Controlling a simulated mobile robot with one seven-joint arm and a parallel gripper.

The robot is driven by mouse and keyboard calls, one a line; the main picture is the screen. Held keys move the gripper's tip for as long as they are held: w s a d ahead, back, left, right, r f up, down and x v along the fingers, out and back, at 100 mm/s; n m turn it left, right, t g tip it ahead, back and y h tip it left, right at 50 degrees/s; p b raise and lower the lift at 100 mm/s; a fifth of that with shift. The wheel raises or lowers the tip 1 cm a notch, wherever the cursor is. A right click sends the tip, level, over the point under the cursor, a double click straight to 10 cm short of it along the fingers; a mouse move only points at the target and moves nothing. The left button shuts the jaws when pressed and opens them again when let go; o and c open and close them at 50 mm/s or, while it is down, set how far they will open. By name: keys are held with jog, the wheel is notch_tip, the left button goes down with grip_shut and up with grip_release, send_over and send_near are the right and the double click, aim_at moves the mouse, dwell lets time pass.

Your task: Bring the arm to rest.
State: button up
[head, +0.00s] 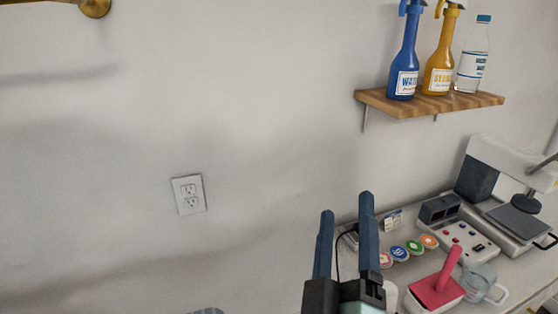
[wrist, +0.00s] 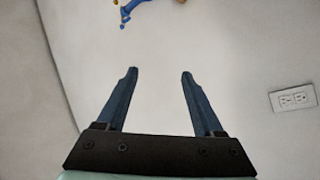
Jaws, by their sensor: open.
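My gripper (head: 347,222) rises from the bottom of the head view, with its two dark blue fingers pointing up in front of the grey wall. The fingers stand apart with nothing between them. In the wrist view my gripper (wrist: 158,75) is also open and empty, with bare wall beyond its fingertips. In the head view the fingers overlap the left end of the cluttered worktop behind them. The rest of my arm is mostly out of view.
A worktop (head: 520,268) at lower right bears a pink-handled item (head: 437,287), a control box (head: 470,243), round colored discs (head: 399,253) and a white machine (head: 505,160). Above, a wooden shelf (head: 430,104) holds blue (head: 404,50), yellow (head: 441,55) and clear (head: 473,58) bottles. A wall outlet (head: 188,195) is left.

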jog(key=s+a+r+m+t+y, duration=0.1)
jog(key=s+a+r+m+t, duration=0.1)
jog(key=r, duration=0.7)
jog(key=s+a+r+m+t+y+p, duration=0.1)
jog(key=s+a+r+m+t, duration=0.1)
jog(key=r, duration=0.8)
jog(key=s+a+r+m+t+y+p, duration=0.1)
jog(key=s+a+r+m+y, duration=0.1)
jog(key=r, duration=0.8)
jog(key=shift+s+a+r+m+t, duration=0.15)
jog(key=shift+s+a+m+t, duration=0.25)
jog(key=shift+s+a+m, duration=0.65)
jog(key=shift+w+a, duration=0.2)
jog(key=shift+w, duration=0.1)
